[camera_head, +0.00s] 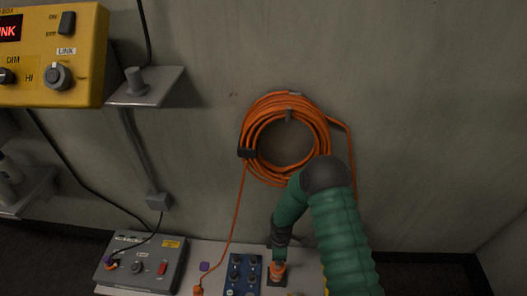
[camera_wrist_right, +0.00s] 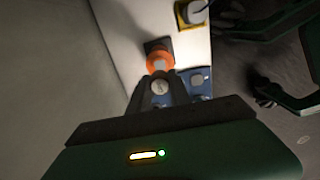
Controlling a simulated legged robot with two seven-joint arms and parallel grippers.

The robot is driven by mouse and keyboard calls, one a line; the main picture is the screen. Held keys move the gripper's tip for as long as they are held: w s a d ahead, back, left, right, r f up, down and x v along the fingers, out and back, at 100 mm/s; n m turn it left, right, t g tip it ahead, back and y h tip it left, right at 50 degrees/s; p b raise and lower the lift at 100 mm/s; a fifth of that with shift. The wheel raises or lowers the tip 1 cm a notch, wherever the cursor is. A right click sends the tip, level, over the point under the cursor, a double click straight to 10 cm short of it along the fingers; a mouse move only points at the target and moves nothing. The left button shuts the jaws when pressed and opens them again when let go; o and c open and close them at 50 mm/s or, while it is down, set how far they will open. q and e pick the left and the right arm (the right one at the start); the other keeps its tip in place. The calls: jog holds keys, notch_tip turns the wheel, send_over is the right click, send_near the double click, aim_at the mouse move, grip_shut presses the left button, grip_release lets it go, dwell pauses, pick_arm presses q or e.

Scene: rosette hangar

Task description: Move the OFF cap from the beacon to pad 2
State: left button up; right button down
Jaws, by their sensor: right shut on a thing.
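My right gripper (camera_head: 278,259) reaches down to the bench at the bottom of the head view. It is shut on an orange round piece (camera_head: 277,271) with a paler middle, which stands at a dark square pad (camera_wrist_right: 157,45) in the wrist view. The fingers (camera_wrist_right: 159,77) point at this orange piece (camera_wrist_right: 158,61). I cannot read an OFF label on it, nor tell cap from beacon. Beside it is a blue panel (camera_head: 243,274) with several dark knobs. No pad number is legible. My left gripper is not in view.
A grey control box (camera_head: 142,262) with a red switch stands left on the bench. A purple spot (camera_head: 204,266) and an orange plug (camera_head: 198,290) lie between. A yellow-edged square (camera_wrist_right: 190,14) holds a grey piece. Coiled orange cable (camera_head: 285,138) hangs on the wall.

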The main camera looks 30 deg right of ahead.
aim_at(249, 295)
jog(key=s+a+f+n, duration=0.1)
jog(key=a+f+n, duration=0.1)
jog(key=a+f, duration=0.1)
jog(key=s+a+f+n, duration=0.1)
jog(key=a+f+n, duration=0.1)
jog(key=a, duration=0.4)
jog(key=a+f+n, duration=0.2)
jog(key=a+f, duration=0.2)
jog(key=shift+s+a+f, duration=0.3)
jog(key=shift+s+a, duration=0.05)
jog(key=shift+s, duration=0.05)
jog(key=shift+f, duration=2.7)
jog(key=shift+f, duration=0.15)
jog(key=shift+f+b, duration=0.25)
jog(key=shift+b, duration=0.05)
jog(key=c, duration=1.1)
grip_release()
